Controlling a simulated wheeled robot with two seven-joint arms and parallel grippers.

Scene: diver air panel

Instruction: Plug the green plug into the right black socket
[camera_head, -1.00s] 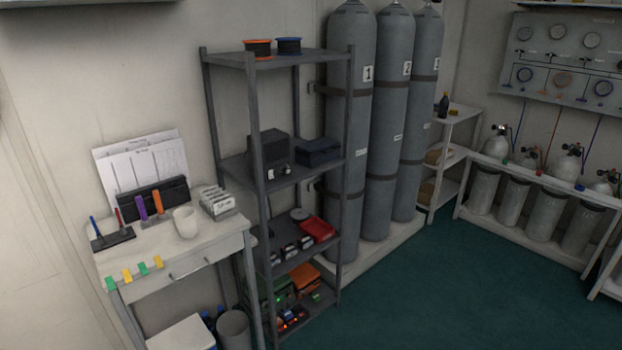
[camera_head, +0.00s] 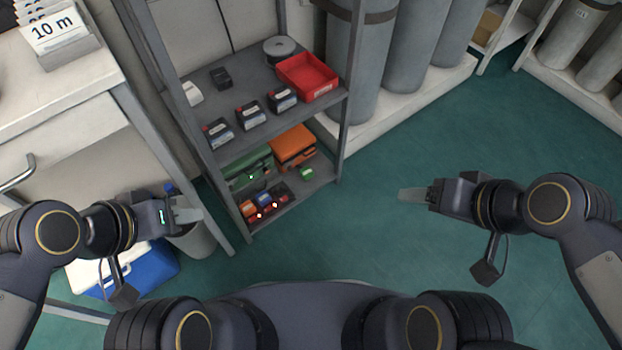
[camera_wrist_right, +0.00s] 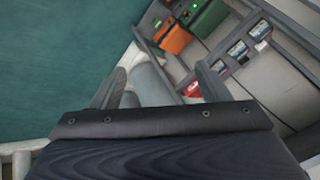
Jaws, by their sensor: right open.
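A small green block (camera_head: 306,174), likely the green plug, lies on the bottom shelf of the grey rack, right of a low red-and-black socket unit (camera_head: 265,208). That unit carries an orange and a blue piece and small lights; its black sockets are too small to tell apart. My left gripper (camera_head: 187,213) is left of the rack, in front of a grey bin, and its finger gap cannot be made out. My right gripper (camera_head: 413,195) is above the green floor, right of the rack, clear of everything. In the right wrist view its fingers (camera_wrist_right: 163,88) stand apart, with nothing seen between them.
A green case (camera_head: 250,172) and an orange case (camera_head: 293,147) stand behind on the bottom shelf. The shelf above holds a red tray (camera_head: 307,76) and several small boxes. Rack posts (camera_head: 343,135) bound the shelf. A white desk (camera_head: 70,95) is at left; open floor lies right.

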